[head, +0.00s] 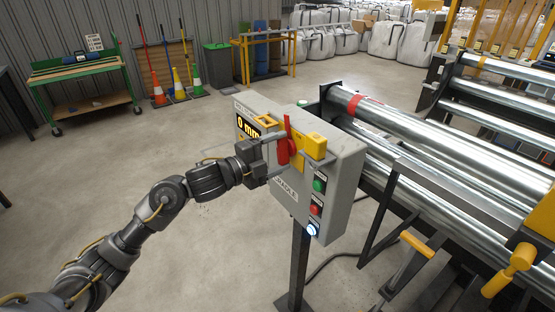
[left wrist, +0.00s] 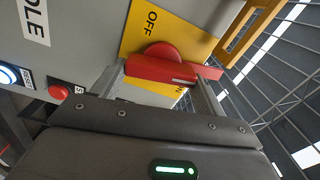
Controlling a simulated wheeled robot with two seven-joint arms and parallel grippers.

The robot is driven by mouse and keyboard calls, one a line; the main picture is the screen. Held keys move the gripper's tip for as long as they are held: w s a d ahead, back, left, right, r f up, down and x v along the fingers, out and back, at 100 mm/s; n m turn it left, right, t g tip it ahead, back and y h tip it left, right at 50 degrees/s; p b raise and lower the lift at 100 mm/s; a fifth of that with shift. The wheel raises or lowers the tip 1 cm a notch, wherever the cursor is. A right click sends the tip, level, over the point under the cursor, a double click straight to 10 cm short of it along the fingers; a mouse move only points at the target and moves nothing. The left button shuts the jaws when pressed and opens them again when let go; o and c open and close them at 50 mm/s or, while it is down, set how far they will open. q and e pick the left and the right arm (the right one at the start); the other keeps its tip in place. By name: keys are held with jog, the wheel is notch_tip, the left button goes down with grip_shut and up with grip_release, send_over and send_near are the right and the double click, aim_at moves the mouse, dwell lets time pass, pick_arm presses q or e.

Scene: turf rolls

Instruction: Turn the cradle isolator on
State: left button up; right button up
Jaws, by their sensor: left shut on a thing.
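The grey cradle control box (head: 335,165) stands on a post. Its isolator is a red rotary handle (head: 284,150) on a yellow plate (head: 312,146). In the left wrist view the red handle (left wrist: 160,70) lies crosswise, with OFF readable on the yellow plate (left wrist: 190,40) above it and other lettering partly hidden below. My left gripper (head: 276,150) is shut on the handle, a finger at each end of it in the left wrist view (left wrist: 163,82). I cannot tell which marking the handle points to. My right gripper is not in view.
Green (head: 319,185), red (head: 316,209) and lit blue-white (head: 312,229) buttons sit on the box's side. A display (head: 248,127) reads 0 mm. Steel rollers (head: 440,140) are close on the right. Open floor (head: 150,150) lies to the left.

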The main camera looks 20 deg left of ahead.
pick_arm(q)
jog(key=shift+f+m+b, duration=0.15)
jog(key=shift+m+b, duration=0.25)
jog(key=shift+m, duration=0.2)
jog(key=shift+m+b, duration=0.3)
jog(key=shift+m, duration=0.1)
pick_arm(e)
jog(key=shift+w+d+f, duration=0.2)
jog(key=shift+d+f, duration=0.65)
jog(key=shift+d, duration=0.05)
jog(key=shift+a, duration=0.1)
pick_arm(q)
jog(key=o, duration=1)
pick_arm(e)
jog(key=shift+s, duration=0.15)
